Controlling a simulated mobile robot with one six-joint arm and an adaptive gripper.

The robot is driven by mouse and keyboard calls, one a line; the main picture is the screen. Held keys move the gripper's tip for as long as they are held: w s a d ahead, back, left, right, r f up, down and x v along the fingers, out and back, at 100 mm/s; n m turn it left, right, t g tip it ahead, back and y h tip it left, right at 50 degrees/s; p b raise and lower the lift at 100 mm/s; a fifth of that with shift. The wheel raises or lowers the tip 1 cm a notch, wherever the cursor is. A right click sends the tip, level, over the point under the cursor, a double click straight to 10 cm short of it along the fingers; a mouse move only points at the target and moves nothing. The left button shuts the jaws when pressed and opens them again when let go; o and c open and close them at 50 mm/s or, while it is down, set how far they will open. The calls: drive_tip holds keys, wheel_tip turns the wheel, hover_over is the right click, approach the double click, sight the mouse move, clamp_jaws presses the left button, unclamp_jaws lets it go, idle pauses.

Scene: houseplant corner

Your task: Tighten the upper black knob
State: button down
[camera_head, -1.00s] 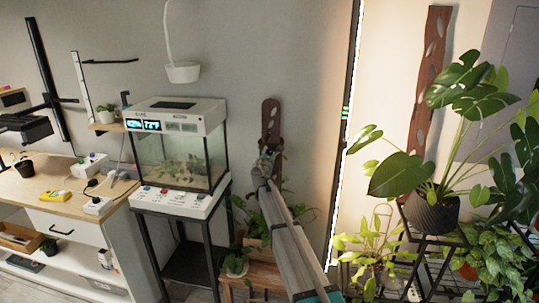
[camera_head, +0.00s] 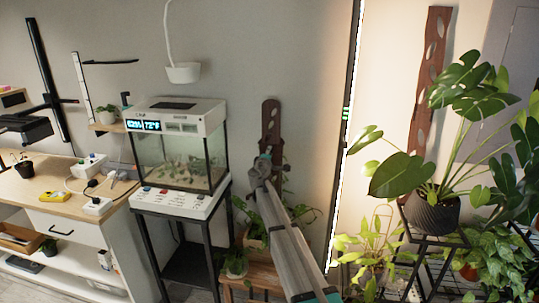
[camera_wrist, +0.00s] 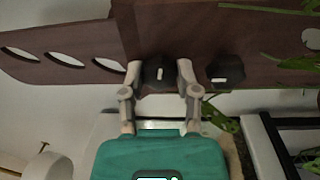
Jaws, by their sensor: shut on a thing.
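In the wrist view, my gripper (camera_wrist: 159,70) has its two fingers on either side of a black knob (camera_wrist: 158,74), shut on it. The knob bears a short white mark that runs up and down in that picture. A second black knob (camera_wrist: 226,71) sits to its right, nearer the leaves, with its white mark lying sideways. The held knob is on the side toward the slotted end of the brown board (camera_wrist: 60,52), so it looks like the upper one. In the head view, my gripper (camera_head: 264,163) is at the brown board (camera_head: 270,112), and my arm hides both knobs.
A glass terrarium (camera_head: 180,160) on a black stand is left of my arm. A leafy potted plant (camera_head: 240,262) stands on a low wooden stool below. A large monstera (camera_head: 395,172) and a plant rack are at right. A white lamp (camera_head: 184,73) hangs above.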

drive_tip(key=m, duration=0.6)
drive_tip(key=shift+m+h, duration=0.3)
drive_tip(key=shift+m, duration=1.9)
drive_tip(key=shift+c, duration=1.7)
unclamp_jaws()
